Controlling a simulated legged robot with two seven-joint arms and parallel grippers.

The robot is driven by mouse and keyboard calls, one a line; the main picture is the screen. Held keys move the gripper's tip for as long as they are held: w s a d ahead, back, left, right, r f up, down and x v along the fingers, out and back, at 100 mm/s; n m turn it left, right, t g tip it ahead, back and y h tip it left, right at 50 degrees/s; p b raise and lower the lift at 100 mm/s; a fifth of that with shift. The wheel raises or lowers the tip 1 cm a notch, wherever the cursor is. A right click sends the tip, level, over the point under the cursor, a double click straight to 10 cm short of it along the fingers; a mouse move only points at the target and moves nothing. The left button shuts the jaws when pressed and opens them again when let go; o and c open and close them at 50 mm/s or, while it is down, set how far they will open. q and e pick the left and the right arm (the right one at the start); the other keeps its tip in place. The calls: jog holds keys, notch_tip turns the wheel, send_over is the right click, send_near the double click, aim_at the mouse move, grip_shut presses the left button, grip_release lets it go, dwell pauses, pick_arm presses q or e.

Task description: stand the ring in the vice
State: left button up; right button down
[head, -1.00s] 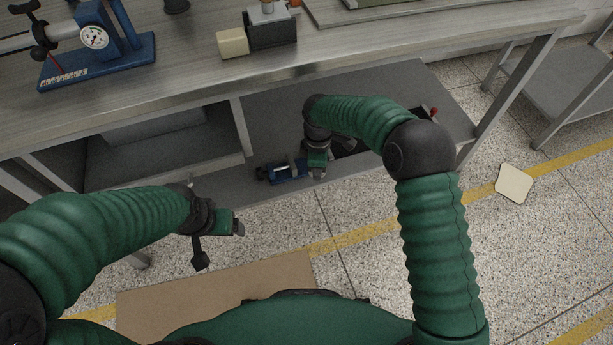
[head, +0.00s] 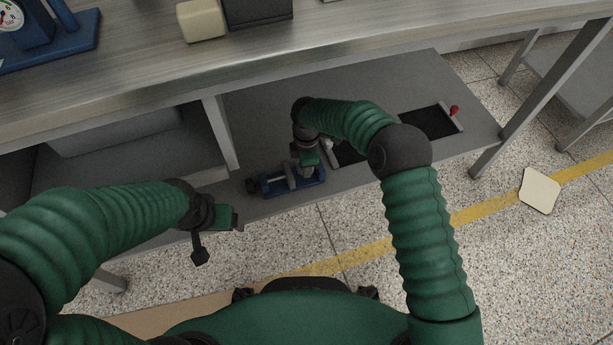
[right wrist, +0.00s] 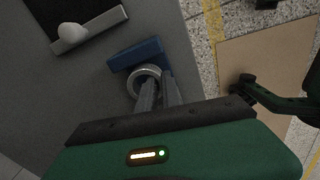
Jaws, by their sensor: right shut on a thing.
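The blue vice (head: 290,182) lies on the grey lower shelf under the bench, near the shelf's front edge. It also shows in the right wrist view (right wrist: 137,54). My right gripper (head: 309,172) is over the vice's right part. In the right wrist view its fingers (right wrist: 157,100) are shut on the grey metal ring (right wrist: 133,82), held at the fingertips right by the vice. I cannot tell whether the ring touches the vice or sits between its jaws. My left gripper (head: 236,217) hangs in front of the shelf, away from the vice; its finger gap is not clear.
Black panels in frames lie on the shelf to the right, one (head: 430,122) beside a red knob (head: 454,110). The bench top (head: 130,95) overhangs the shelf, and a table leg (head: 540,90) stands at the right. A pale plate (head: 540,190) lies on the floor.

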notch_tip(320, 180, down, 3)
jog(key=shift+f+b, duration=0.2)
jog(key=shift+b, duration=0.65)
jog(key=shift+r, duration=0.1)
jog(key=c, duration=1.5)
grip_release()
notch_tip(320, 180, up, 8)
jog(key=p, duration=0.5)
jog(key=shift+d, duration=0.1)
